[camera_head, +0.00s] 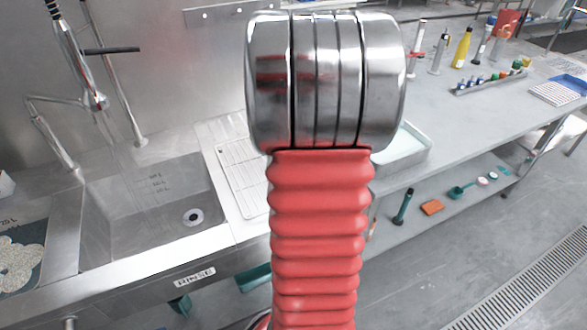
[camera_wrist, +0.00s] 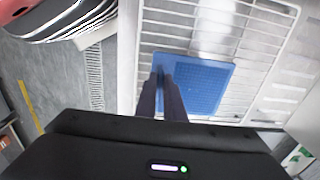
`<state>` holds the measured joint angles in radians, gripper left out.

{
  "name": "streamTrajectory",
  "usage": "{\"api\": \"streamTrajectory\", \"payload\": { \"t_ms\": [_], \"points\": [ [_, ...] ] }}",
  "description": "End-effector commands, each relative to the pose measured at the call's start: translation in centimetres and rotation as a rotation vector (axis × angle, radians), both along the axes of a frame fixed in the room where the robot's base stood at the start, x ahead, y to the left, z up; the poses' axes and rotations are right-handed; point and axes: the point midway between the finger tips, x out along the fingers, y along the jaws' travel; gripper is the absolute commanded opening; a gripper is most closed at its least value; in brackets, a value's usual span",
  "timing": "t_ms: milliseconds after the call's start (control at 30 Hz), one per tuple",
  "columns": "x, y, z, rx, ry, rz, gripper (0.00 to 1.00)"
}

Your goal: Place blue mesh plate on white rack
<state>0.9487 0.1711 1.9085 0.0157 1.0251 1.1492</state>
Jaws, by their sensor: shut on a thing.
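In the wrist view, my gripper (camera_wrist: 168,82) is shut on the blue mesh plate (camera_wrist: 205,85), a flat square sheet with a fine grid. Both dark fingers meet at its left part. White wire bars of the white rack (camera_wrist: 275,18) show around the plate, behind and beyond it. I cannot tell whether the plate touches the bars. The head view does not show my gripper; my red and silver arm fills the middle and hides what lies behind it.
In the head view, a steel sink (camera_head: 150,205) and a white gridded drainer (camera_head: 240,175) lie left of my arm. Bottles, including a yellow one (camera_head: 462,48), stand on the right-hand counter. A flat blue item (camera_head: 569,84) and a white gridded item (camera_head: 552,94) lie far right.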

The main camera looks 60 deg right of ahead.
Motion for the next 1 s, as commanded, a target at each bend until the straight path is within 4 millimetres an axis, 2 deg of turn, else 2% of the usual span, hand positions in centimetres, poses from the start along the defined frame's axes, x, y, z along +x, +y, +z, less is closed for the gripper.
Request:
{"api": "streamTrajectory", "payload": {
  "t_ms": [133,533,800,1000],
  "points": [
    [0.0,0.0,-1.5,0.001,0.001,0.000,0.00],
    [0.0,0.0,-2.1,0.000,0.000,-0.001,0.00],
    [-0.1,0.0,-5.2,0.001,0.001,-0.001,0.00],
    [0.0,-0.1,-5.4,-0.001,0.000,-0.001,0.00]
  ]
}}
